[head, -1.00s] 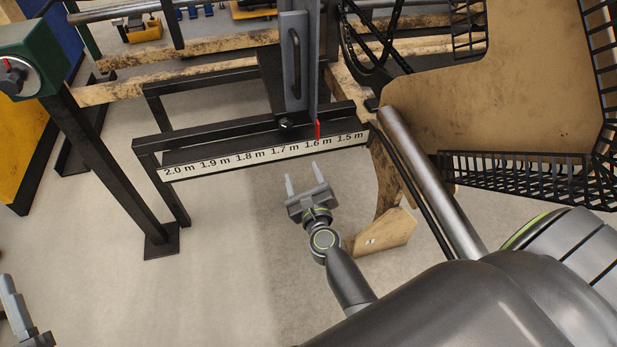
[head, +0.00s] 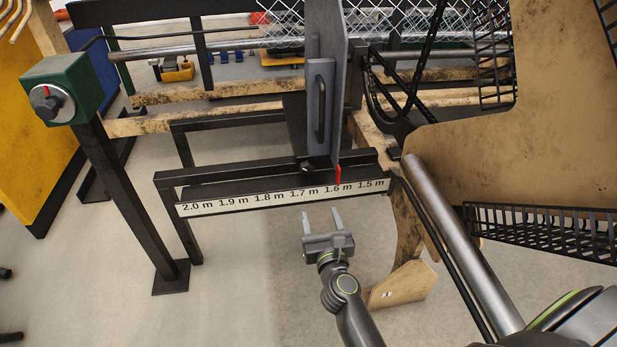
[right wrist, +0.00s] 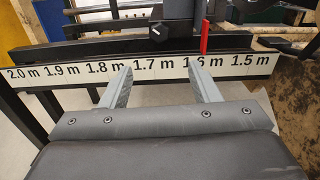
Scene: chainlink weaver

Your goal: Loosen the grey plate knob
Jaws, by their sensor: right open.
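The grey plate (head: 341,90) stands upright on the black rail, with a black handle on its grey front part (head: 321,105). A small dark knob (head: 308,167) sits at the plate's foot, just above the scale strip; it also shows in the right wrist view (right wrist: 160,32). A red pointer (head: 338,175) is right of the knob, near 1.6 m. My right gripper (head: 321,213) is open and empty, below and in front of the scale. In the right wrist view its fingers (right wrist: 160,66) point toward the scale, apart from the knob. My left gripper is out of view.
The black rail carries a white scale strip (head: 218,205) from 2.0 m to 1.5 m. A green box with a dial (head: 60,92) stands on a post at left. A metal tube (head: 460,240) and wooden panel (head: 480,130) are at right. Bare floor (head: 235,290) lies below the scale.

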